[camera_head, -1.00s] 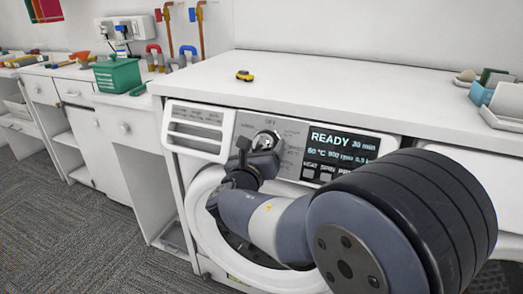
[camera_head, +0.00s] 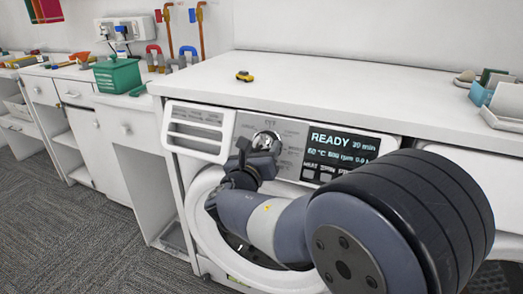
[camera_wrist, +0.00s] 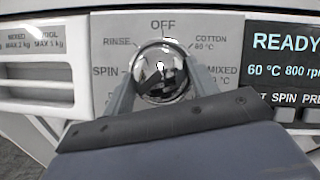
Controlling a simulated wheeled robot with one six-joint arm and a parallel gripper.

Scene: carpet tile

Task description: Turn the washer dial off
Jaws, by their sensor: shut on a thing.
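The washer dial (camera_head: 267,137) is a shiny chrome knob on the grey control panel of the white washer (camera_head: 192,215). In the wrist view the dial (camera_wrist: 160,66) sits below the printed word OFF, with RINSE and SPIN to its left and COTTON and MIXED to its right. Reflections make it hard to tell which label it points to. My gripper (camera_wrist: 163,72) has one finger on each side of the dial and is shut on it. In the head view my gripper (camera_head: 261,147) covers the lower part of the dial.
The display (camera_head: 341,150) reads READY, right of the dial. The drawer handle panel (camera_head: 198,131) is close on its left. A white worktop (camera_head: 330,94) overhangs above, with a small yellow toy car (camera_head: 244,76) on it.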

